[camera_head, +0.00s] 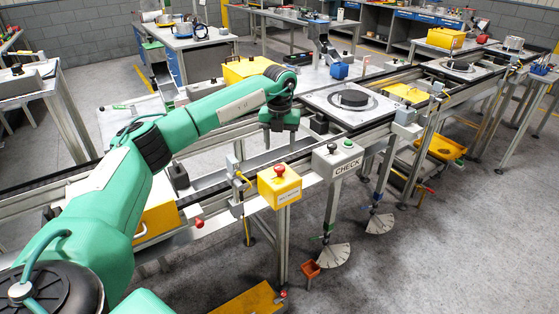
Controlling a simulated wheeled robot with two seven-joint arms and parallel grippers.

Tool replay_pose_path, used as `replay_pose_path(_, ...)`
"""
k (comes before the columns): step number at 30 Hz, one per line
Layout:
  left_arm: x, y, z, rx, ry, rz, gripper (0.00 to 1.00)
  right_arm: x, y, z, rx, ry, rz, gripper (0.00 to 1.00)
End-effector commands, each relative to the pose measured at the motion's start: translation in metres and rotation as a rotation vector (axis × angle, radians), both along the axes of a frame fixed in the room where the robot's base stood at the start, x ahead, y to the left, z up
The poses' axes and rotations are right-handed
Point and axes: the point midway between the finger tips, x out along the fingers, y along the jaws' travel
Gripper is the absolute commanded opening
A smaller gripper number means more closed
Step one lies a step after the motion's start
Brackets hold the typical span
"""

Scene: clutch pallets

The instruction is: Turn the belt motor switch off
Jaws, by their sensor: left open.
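My left arm, green, reaches in from the lower left. Its gripper (279,138) points down, open and with nothing seen in it, over the conveyor line. In the picture it is above and behind a yellow box (279,187) with a red mushroom button (279,169) on top and a small label too small to read. Right of that is a grey control box marked CHECK (338,160) with a dark button and a green button. I cannot tell which control is the belt motor switch; no readable label names it. My right gripper is not in view.
The conveyor rail (225,185) runs from lower left to upper right. A plate (326,98) with a black disc (352,98) lies right of the gripper. Yellow bins (243,70) stand behind. A small red knob (199,223) sits on the near rail. Floor at lower right is mostly clear.

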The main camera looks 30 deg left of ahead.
Motion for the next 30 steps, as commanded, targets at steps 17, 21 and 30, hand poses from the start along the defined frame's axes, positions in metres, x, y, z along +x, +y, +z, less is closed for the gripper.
replay_pose_path(17,0.0,0.001,0.06,0.0,0.0,0.001,0.56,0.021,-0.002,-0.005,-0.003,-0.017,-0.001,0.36)
replay_pose_path(21,0.0,0.001,0.06,0.0,0.0,0.001,0.56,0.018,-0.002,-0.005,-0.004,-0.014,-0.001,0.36)
replay_pose_path(30,0.0,-0.002,0.058,-0.005,-0.002,-0.004,0.56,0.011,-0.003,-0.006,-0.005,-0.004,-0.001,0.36)
